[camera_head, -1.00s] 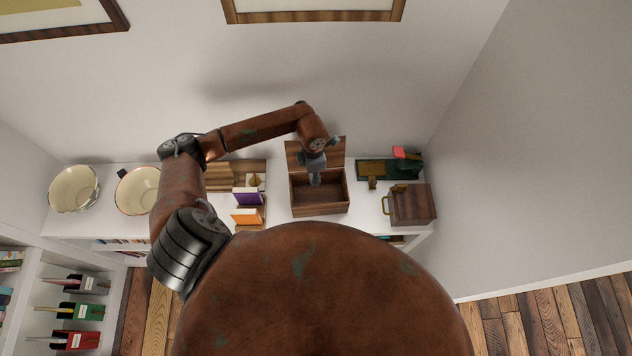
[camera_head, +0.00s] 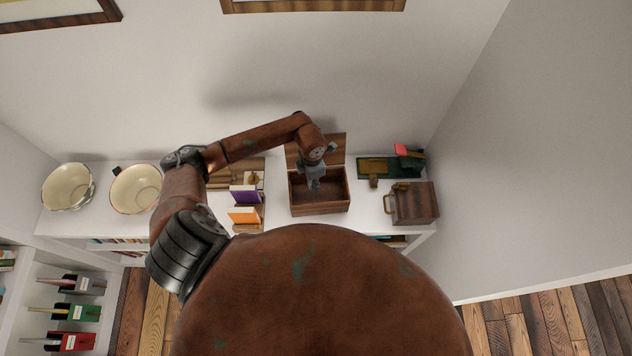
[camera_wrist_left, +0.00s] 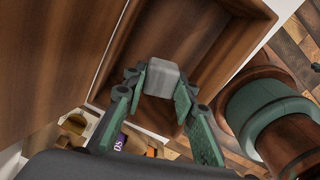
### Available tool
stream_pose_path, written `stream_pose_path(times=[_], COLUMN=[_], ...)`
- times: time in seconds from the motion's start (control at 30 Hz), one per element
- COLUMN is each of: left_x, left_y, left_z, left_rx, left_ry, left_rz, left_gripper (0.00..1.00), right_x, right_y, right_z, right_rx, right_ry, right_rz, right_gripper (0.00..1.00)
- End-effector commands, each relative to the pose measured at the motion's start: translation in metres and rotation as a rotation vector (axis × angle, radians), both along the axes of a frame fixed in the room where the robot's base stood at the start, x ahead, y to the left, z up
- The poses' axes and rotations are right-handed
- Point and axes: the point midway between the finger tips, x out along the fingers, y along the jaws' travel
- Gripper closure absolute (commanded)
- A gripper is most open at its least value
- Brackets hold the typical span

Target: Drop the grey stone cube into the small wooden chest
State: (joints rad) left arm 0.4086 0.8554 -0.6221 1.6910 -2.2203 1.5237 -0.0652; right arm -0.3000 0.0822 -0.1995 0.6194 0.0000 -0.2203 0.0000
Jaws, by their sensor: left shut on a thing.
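The grey stone cube (camera_wrist_left: 161,78) shows in the left wrist view between the green-padded fingers of my left gripper (camera_wrist_left: 156,92), which is shut on it. The small wooden chest (camera_wrist_left: 212,62) is open and lies beyond the cube in that view. In the head view the chest (camera_head: 320,208) stands on the white shelf top with its lid raised at the back. My left gripper (camera_head: 315,184) points down over the chest's opening there. The cube is hard to make out in the head view. My right gripper is not in view.
A wooden box with a handle (camera_head: 412,203) and a green stand (camera_head: 377,167) are right of the chest. Books (camera_head: 243,195) in a wooden holder stand to its left, with two cream bowls (camera_head: 136,190) farther left. A wall closes the back.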

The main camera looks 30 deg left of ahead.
Motion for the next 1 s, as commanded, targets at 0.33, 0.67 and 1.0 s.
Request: stream_pose_path(times=[0.33,0.67,1.0], left_x=[0.000,0.000,0.002], left_y=[0.000,0.000,0.001], left_z=[0.001,0.001,0.052], left_rx=[-0.001,0.000,0.002], left_ry=[-0.001,0.000,-0.004], left_rz=[0.000,0.000,-0.001], left_gripper=[0.57,0.54,0.54], right_x=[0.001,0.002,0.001], right_y=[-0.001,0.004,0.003], right_z=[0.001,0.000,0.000], right_rx=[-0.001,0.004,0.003], right_ry=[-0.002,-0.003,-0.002], right_rz=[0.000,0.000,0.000], right_gripper=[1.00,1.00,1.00])
